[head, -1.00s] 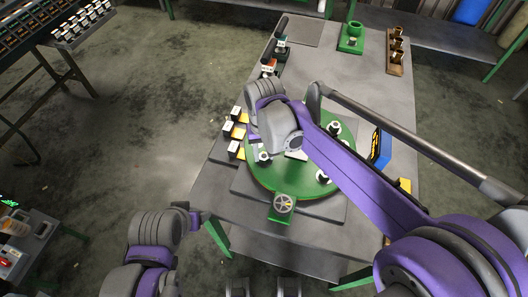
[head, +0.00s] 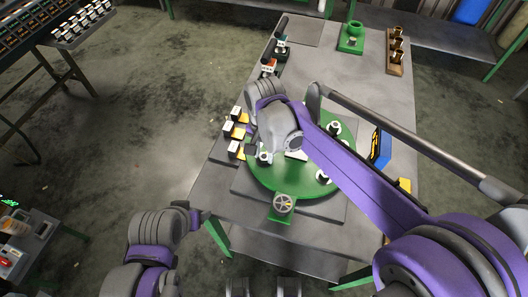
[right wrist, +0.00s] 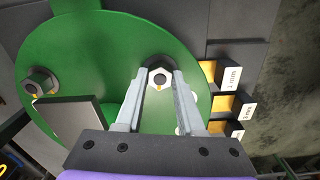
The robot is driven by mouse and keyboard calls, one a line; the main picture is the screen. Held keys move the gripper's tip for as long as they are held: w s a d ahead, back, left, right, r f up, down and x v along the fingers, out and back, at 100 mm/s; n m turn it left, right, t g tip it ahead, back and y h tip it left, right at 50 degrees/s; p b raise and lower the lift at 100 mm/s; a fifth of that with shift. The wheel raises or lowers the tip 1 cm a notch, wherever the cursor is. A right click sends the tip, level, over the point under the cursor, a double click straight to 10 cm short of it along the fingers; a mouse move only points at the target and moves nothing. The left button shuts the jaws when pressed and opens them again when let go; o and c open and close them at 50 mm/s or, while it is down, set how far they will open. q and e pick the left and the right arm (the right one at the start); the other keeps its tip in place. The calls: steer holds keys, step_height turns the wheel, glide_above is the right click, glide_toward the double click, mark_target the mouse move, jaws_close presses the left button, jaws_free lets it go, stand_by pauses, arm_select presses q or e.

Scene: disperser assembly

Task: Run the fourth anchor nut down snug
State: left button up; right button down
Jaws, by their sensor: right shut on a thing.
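The round green plate (head: 290,182) lies on the table under my right arm. In the right wrist view the green plate (right wrist: 100,40) fills the left and middle. A hex anchor nut (right wrist: 160,78) sits on a stud near its edge, between the fingertips of my right gripper (right wrist: 160,74), which is shut on it. Another nut (right wrist: 38,84) stands on the plate at the left. In the head view, nuts show at the plate's right (head: 334,128) and lower right (head: 323,176). My right wrist hides part of the plate.
Several black-and-yellow labelled blocks (right wrist: 222,75) stand beside the plate, close to the right fingers. A handwheel (head: 283,204) sits at the plate's front. A blue box (head: 379,149) is at the right. A green fixture (head: 352,38) and a brown rack (head: 396,52) stand at the back.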

mark_target(264, 156)
stand_by(0.4)
steer(key=c, duration=0.5)
jaws_free()
steer(key=shift+r, duration=0.1)
step_height(264, 156, up, 11)
steer(key=shift+f+p, duration=0.15)
steer(key=shift+p, duration=0.25)
steer(key=s+d+f+n+t, duration=0.1)
steer(key=s+d+f, duration=0.2)
steer(key=s+d, duration=0.2)
steer(key=s+d+f+n+t+p, duration=0.1)
steer(key=s+d+f+n+t, duration=0.1)
steer(key=s+d+f, duration=0.2)
steer(key=s+d+f+n+t, duration=0.2)
steer(key=s+d+f, duration=0.1)
steer(key=s+d, duration=0.3)
steer(key=shift+s+d+f, duration=0.1)
steer(key=shift+s+d, duration=0.1)
steer(key=shift+d, duration=0.4)
steer(key=shift+s+d+f, duration=0.1)
steer(key=shift+s+d, duration=0.05)
steer(key=shift+d, duration=0.4)
